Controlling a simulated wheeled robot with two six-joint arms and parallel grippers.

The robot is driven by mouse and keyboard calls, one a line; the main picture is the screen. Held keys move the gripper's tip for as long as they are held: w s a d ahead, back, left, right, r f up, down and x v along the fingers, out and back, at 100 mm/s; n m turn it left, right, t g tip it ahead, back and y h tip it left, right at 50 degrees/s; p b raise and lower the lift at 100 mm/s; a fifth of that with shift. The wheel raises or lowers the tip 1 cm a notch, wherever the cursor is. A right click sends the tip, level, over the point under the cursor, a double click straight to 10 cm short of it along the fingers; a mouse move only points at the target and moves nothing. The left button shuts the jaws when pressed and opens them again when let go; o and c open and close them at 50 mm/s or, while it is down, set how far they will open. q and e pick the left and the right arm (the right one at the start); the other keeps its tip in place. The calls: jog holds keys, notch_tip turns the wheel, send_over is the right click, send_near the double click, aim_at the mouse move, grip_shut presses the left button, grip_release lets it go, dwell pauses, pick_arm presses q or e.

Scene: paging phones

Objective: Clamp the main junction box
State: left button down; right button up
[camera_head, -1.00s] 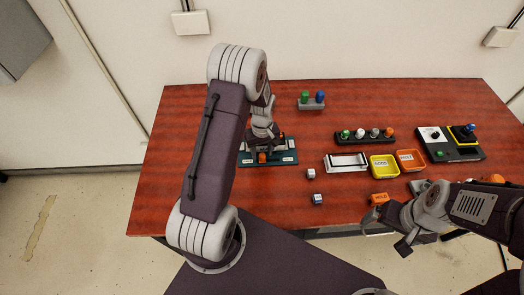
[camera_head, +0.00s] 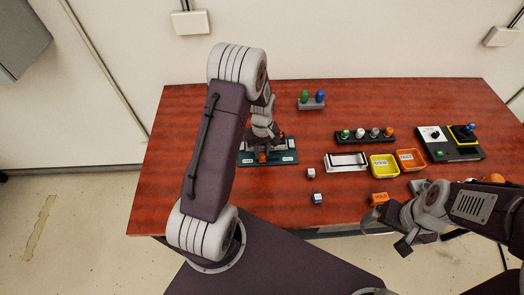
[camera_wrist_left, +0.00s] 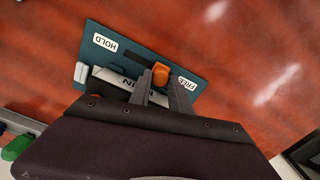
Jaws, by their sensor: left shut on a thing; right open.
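The main junction box (camera_wrist_left: 120,80) is a pale and dark box whose label, partly hidden, appears upside down in the left wrist view. It lies on a teal plate (camera_wrist_left: 100,62) marked HOLD and FREE; the plate also shows in the head view (camera_head: 287,157). An orange knob (camera_wrist_left: 161,71) stands by the plate's dark slot, nearer FREE than HOLD. My left gripper (camera_wrist_left: 162,88) is shut on the orange knob; its fingers lie on either side of it. My right gripper (camera_head: 385,222) is open at the table's front edge.
White dice-like cubes (camera_head: 318,198) lie right of the plate. A white tray (camera_head: 345,168), yellow bin (camera_head: 378,173), orange bin (camera_head: 418,157) and a rack of coloured pegs (camera_head: 342,138) stand further right. A small peg stand (camera_head: 311,105) is behind. The table's left side is clear.

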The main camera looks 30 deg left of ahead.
dwell(0.8)
pick_arm(q)
jog(key=w+d, duration=0.1)
jog(key=d, duration=0.1)
jog(key=w+d, duration=0.1)
jog(key=d, duration=0.1)
jog(key=shift+w, duration=0.3)
jog(key=shift+a+r, duration=0.1)
jog(key=c, duration=1.6)
grip_release()
jog(key=o, duration=0.4)
jog(key=shift+d, duration=0.25)
jog(key=shift+a+r, duration=0.1)
jog(key=shift+r, duration=0.05)
notch_tip(320, 180, up, 9)
jog(key=shift+b, duration=0.45)
